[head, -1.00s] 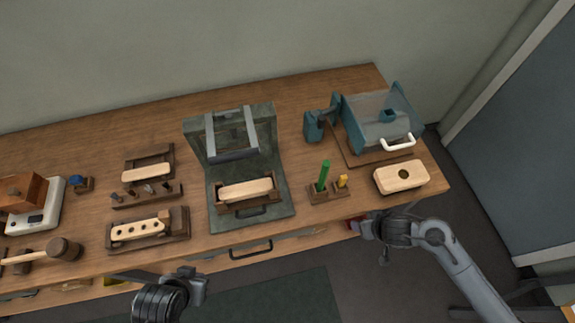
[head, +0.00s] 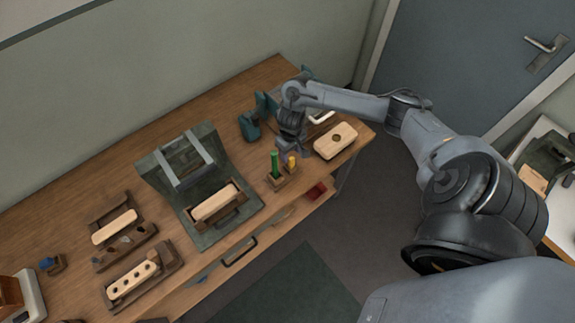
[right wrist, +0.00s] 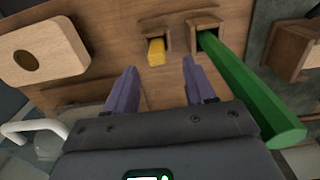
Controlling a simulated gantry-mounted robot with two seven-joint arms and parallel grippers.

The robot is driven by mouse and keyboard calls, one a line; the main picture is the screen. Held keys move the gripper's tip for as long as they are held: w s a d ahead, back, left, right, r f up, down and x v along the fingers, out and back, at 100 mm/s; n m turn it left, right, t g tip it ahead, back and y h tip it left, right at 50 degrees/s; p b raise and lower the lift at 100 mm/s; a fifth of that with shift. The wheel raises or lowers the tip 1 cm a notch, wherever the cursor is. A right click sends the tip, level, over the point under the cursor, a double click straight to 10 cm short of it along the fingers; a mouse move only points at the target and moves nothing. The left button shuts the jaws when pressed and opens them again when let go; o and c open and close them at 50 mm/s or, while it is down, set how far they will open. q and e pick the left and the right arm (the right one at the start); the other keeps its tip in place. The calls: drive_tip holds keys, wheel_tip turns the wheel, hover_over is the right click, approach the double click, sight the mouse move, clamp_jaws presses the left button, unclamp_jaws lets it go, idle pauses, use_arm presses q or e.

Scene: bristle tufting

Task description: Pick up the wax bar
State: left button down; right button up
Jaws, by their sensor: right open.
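The wax bar appears to be the short yellow bar (head: 292,161) standing in a small wooden holder near the table's front edge; it also shows in the right wrist view (right wrist: 156,52). A taller green stick (head: 274,163) stands beside it, and in the right wrist view the stick (right wrist: 245,90) runs along the right finger's side. My right gripper (head: 291,150) is open, above and just behind the yellow bar. In the right wrist view its two purple-grey fingers (right wrist: 160,85) are apart with nothing between them; the yellow bar lies beyond the gap. My left gripper is out of view.
A pale wooden block with a hole (head: 336,140) lies right of the holder. A green stand (head: 238,202) with a pale bar is to the left. A teal machine with a white handle (head: 322,117) is behind, partly hidden by my right arm.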

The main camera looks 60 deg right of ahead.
sight(292, 158)
drive_tip(key=shift+s+d+f+b, duration=0.1)
drive_tip(key=shift+f+b, duration=0.25)
drive_tip(key=shift+f, duration=1.4)
drive_tip(key=shift+d+f+b, duration=0.1)
drive_tip(key=shift+f+b, duration=0.2)
drive_tip(key=shift+f, duration=1.45)
clamp_jaws()
